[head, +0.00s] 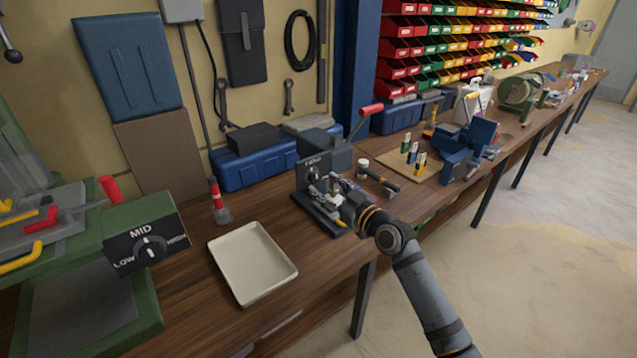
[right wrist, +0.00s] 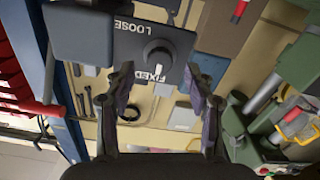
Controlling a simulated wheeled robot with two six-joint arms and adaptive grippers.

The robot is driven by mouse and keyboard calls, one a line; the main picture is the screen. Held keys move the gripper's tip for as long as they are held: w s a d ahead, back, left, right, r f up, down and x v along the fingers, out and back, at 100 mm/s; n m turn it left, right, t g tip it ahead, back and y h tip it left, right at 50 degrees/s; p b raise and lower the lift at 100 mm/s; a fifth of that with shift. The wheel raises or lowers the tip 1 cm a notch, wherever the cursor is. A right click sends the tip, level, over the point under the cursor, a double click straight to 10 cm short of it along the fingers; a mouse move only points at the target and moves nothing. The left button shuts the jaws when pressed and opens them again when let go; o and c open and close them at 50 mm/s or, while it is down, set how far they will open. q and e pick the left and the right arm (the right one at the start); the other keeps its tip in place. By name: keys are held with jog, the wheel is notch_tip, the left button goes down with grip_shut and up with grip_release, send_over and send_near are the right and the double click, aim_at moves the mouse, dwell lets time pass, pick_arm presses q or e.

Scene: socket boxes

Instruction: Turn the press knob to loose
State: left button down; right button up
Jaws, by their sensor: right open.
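The press (head: 325,148) stands on the bench, a dark machine with a red-handled lever. Its dark front panel carries a round knob (head: 314,172). In the right wrist view the knob (right wrist: 158,56) sits on the panel between the words LOOSE and FIXED. Its pale pointer mark appears on the side toward FIXED. My right gripper (head: 336,190) is in front of the press, partly merging with it in the head view. In the right wrist view its fingers (right wrist: 160,92) are spread apart and empty, with the knob beyond the gap between them. My left gripper is not in view.
A cream tray (head: 252,262) lies left of the press. A green machine (head: 145,230) with a LOW/MID dial stands at far left. A blue toolbox (head: 245,165) is behind. A blue vise (head: 470,150) and a wooden board with small tools (head: 408,164) are to the right.

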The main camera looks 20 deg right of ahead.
aim_at(317, 179)
jog(key=shift+x, duration=1.7)
grip_shut()
